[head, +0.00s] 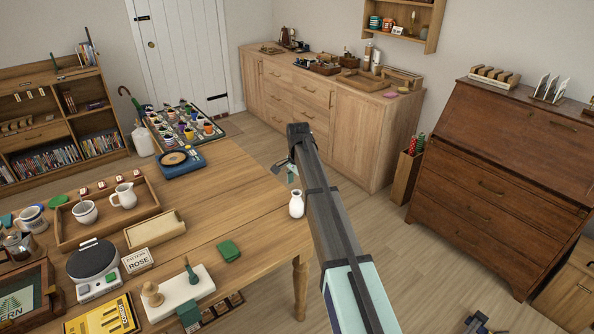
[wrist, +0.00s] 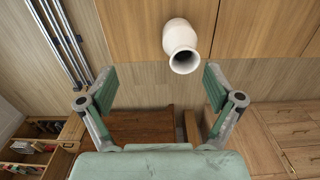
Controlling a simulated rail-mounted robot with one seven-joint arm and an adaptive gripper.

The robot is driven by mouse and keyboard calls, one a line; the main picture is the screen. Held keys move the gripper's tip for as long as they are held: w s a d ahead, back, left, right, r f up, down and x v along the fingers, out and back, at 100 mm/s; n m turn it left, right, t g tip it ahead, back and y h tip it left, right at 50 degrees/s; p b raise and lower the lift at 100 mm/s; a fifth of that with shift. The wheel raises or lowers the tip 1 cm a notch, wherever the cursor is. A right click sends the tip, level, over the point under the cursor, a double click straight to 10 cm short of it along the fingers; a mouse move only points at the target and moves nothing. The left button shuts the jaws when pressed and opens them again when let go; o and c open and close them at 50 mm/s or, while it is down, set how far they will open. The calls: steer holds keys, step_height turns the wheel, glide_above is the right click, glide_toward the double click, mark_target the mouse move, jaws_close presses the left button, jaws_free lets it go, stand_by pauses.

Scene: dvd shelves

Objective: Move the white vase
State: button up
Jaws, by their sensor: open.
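The white vase (head: 296,204) stands upright at the right edge of the wooden table (head: 262,178), close to my arm. In the wrist view the vase (wrist: 179,36) shows at the top, its dark mouth facing the camera, a little right of the middle between my fingers. My gripper (wrist: 161,86) is open and empty, with its green fingers spread wide. The vase lies beyond the fingertips, and no contact shows. In the head view my gripper (head: 290,173) is mostly hidden behind my arm, just behind the vase.
A green folded cloth (head: 228,250) lies left of the vase. The table around the vase is clear. Bare floor (head: 390,255) separates the table from the dark bureau (head: 490,180).

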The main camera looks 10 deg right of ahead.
step_height(320, 180, up, 5)
steer(key=m, duration=0.2)
glide_above(296, 205)
steer(key=w, duration=0.3)
steer(key=shift+s+d+f, duration=0.2)
steer(key=shift+s+d, duration=0.1)
steer(key=shift+f, duration=0.1)
step_height(296, 205, down, 17)
steer(key=p, duration=0.4)
steer(key=shift+f+p, duration=0.1)
steer(key=shift+p, duration=0.2)
steer(key=c, duration=1.4)
